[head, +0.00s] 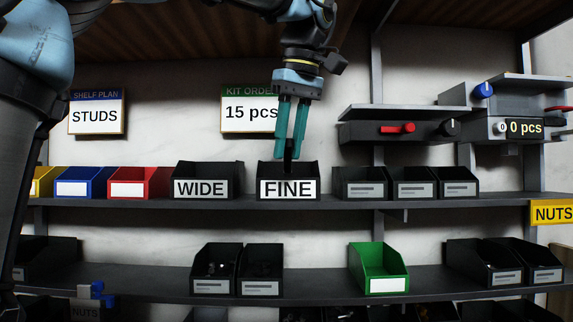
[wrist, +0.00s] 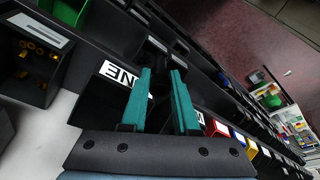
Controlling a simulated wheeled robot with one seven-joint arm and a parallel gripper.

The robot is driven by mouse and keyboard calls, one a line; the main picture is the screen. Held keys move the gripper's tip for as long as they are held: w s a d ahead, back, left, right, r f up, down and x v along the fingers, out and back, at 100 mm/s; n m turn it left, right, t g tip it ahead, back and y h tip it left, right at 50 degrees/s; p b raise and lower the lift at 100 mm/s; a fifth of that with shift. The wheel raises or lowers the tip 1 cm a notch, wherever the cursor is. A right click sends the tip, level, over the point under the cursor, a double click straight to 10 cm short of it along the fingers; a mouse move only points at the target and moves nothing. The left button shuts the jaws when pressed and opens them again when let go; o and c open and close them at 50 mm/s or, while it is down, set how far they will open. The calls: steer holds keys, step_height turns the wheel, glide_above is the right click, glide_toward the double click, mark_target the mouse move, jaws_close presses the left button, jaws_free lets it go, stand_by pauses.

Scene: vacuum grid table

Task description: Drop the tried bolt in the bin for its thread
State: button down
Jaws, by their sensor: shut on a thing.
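My gripper (head: 289,155) points straight down over the black bin labelled FINE (head: 311,173). Its two teal fingers are closed on a small dark bolt (head: 288,152), which shows between the fingertips at the bin's mouth. In the wrist view, my gripper (wrist: 161,72) reaches over the FINE bin, whose partly covered label (wrist: 117,74) shows; the bolt is hard to tell from the dark background there. The black bin labelled WIDE (head: 207,172) stands on the same shelf, to the left. The insides of both bins are hidden in the head view.
Red (head: 158,182), blue (head: 85,182) and yellow bins stand left on the shelf; several black bins (head: 414,182) stand right. A ledge with a red-handled device (head: 370,132) sits upper right. A green bin (head: 378,262) and dark bins are on the lower shelf.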

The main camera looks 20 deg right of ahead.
steer(key=p, duration=0.6)
glide_above(288, 179)
steer(key=w, duration=0.2)
steer(key=f, duration=0.3)
steer(key=shift+d+f+p, duration=0.15)
steer(key=shift+d+p, duration=0.2)
steer(key=shift+d, duration=0.05)
steer(key=shift+s+f, duration=0.1)
steer(key=shift+f, duration=0.1)
steer(key=shift+f+b, duration=0.4)
steer(key=shift+f, duration=0.05)
steer(key=c, duration=0.9)
jaws_free()
steer(key=shift+c, duration=0.2)
